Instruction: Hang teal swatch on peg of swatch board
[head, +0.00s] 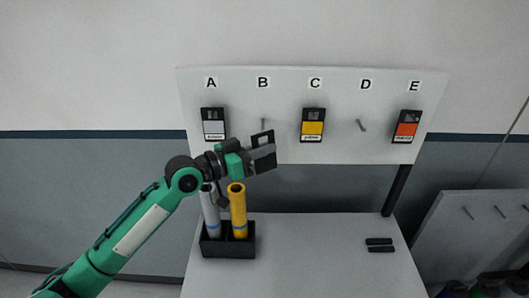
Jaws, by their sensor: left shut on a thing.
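The white swatch board (288,92) stands at the back, with places lettered A to E. The peg under B (263,124) and the peg under D (361,125) are bare. My left gripper (264,157) is shut on a dark swatch (263,137), just below and in front of the B peg. The swatch is slightly tilted, and its upper part with an opening shows above the fingers. Its coloured area is hidden, so I cannot see teal. I cannot tell whether it touches the peg. My right gripper is out of view.
A black holder (228,248) with a grey roll (210,214) and a yellow roll (238,212) stands on the table (320,260). Two black bars (380,245) lie at right. The table's middle is clear.

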